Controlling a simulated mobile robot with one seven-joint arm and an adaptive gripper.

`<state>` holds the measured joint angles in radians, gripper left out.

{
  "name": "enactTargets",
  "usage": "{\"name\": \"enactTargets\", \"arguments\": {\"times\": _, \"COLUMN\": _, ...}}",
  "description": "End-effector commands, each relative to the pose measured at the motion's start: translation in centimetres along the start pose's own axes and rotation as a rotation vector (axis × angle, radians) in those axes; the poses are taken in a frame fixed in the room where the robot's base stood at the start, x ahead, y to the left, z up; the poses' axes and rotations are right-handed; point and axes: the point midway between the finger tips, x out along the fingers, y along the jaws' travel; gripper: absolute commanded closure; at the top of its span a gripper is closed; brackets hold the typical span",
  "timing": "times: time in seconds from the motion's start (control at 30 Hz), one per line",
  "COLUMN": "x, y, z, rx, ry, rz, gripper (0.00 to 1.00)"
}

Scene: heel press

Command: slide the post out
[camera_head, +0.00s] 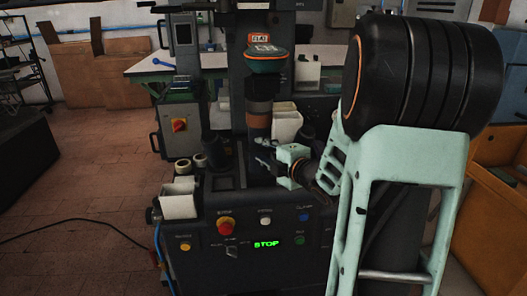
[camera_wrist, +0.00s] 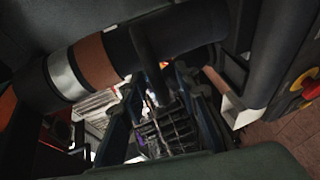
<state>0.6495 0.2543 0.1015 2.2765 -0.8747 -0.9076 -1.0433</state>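The post (camera_head: 258,124) stands upright in the middle of the machine in the head view, dark with a brown band, below a green-and-orange pad. In the wrist view the post (camera_wrist: 96,62) lies across the upper picture, dark with brown and silver bands. A dark bar (camera_wrist: 150,62) sticks out from it. My gripper (camera_head: 261,152) is beside the post's lower part, coming from the right. In the wrist view my gripper's fingers (camera_wrist: 157,92) are apart, with the bar's end between them. I cannot tell whether they touch it. The post's foot is partly hidden.
The front panel has a red button (camera_head: 225,226) and a green display reading STOP (camera_head: 266,244). White bins stand at the front left (camera_head: 180,198) and behind the post (camera_head: 287,122). Tape rolls (camera_head: 183,167) lie left of the post. A wooden cabinet (camera_head: 486,220) is at right.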

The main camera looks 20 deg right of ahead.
Motion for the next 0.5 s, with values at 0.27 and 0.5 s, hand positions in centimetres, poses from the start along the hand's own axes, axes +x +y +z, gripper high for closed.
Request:
{"name": "enactTargets", "arguments": {"times": 0.27, "x": -1.8, "y": 0.2, "z": 0.1, "rx": -0.001, "ry": -0.003, "rz": 0.002, "gripper": 0.71}}
{"name": "enactTargets", "arguments": {"times": 0.5, "x": -6.8, "y": 0.1, "z": 0.1, "rx": -0.002, "ry": -0.004, "rz": 0.002, "gripper": 0.71}}
